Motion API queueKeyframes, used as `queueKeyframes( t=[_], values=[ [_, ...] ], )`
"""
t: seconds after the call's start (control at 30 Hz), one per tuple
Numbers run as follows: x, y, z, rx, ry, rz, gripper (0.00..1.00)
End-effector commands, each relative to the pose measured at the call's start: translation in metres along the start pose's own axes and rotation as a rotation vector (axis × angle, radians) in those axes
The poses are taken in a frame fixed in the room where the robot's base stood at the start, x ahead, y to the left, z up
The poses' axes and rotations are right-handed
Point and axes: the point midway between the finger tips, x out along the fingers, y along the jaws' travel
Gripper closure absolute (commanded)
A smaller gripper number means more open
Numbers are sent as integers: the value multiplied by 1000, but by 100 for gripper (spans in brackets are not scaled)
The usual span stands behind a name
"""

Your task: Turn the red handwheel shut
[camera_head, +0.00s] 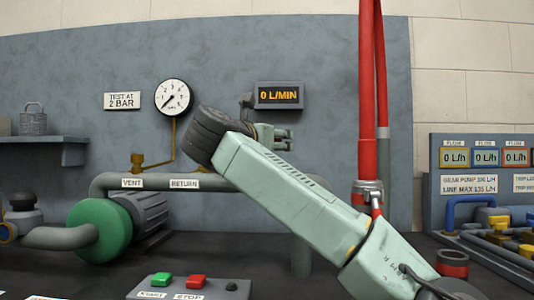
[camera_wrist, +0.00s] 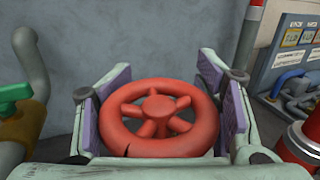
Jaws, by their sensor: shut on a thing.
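The red handwheel (camera_wrist: 158,108) is a spoked wheel with a round hub, and it fills the middle of the wrist view. My gripper (camera_wrist: 165,68) has one pale finger with a purple pad on each side of the wheel, shut on its rim. A dark mark shows on the near rim. In the head view, my gripper (camera_head: 272,137) is at the end of my pale green arm, in front of the grey panel. I cannot make out the handwheel in that view. The flow display (camera_head: 279,95) reads 0 L/MIN.
A grey pipe labelled VENT and RETURN (camera_head: 158,183) runs behind my arm. A green-fronted motor (camera_head: 100,231) stands at left. A button box (camera_head: 190,287) is at the front. A tall red pipe (camera_head: 367,90) rises at right. A green-handled valve (camera_wrist: 14,95) is left of my gripper.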

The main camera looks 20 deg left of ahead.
Motion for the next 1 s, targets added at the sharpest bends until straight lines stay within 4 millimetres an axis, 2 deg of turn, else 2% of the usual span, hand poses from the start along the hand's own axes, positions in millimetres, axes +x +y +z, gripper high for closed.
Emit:
queueKeyframes(
  t=[0.5, 0.7, 1.0],
  values=[
    [-5, -10, 3, -6, 6, -441, 70],
    [-6, -14, 2, -5, 5, -549, 70],
    [-7, -17, -1, -6, 5, -621, 71]
  ],
)
